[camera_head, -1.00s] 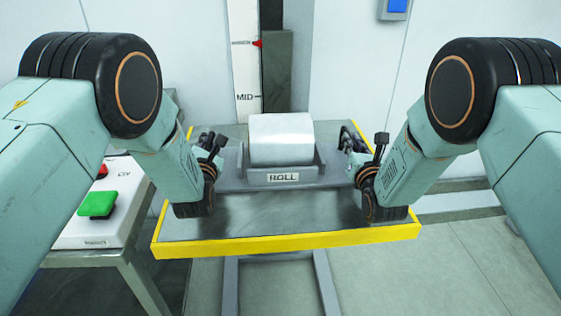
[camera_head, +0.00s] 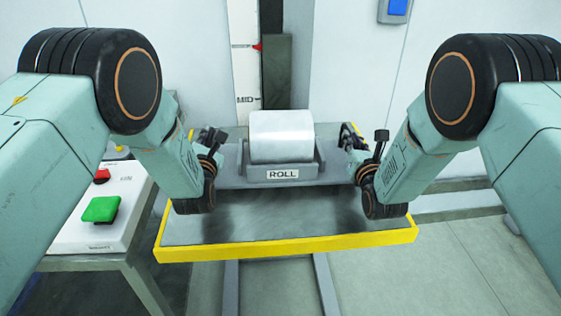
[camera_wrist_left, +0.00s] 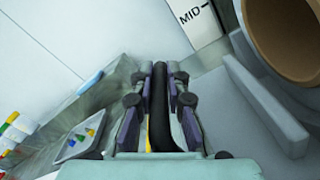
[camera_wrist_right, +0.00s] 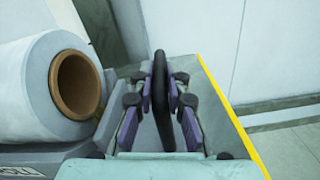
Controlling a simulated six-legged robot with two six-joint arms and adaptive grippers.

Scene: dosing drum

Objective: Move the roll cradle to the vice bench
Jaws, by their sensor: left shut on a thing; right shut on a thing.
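The grey roll cradle (camera_head: 283,175), labelled ROLL, holds a white roll (camera_head: 281,137) and sits over a grey table top with a yellow edge (camera_head: 290,246). I cannot tell whether the cradle touches the top. My left gripper (camera_head: 213,145) is at the cradle's left end, shut on a black handle (camera_wrist_left: 159,105) in the left wrist view. My right gripper (camera_head: 356,145) is at its right end, shut on another black handle (camera_wrist_right: 161,90) in the right wrist view. The roll's brown core shows in both wrist views.
A white control box (camera_head: 105,215) with a green and a red button stands on a side table at the left. A white scale marked MID (camera_head: 245,70) stands behind the cradle. Open floor (camera_head: 470,265) lies at the right.

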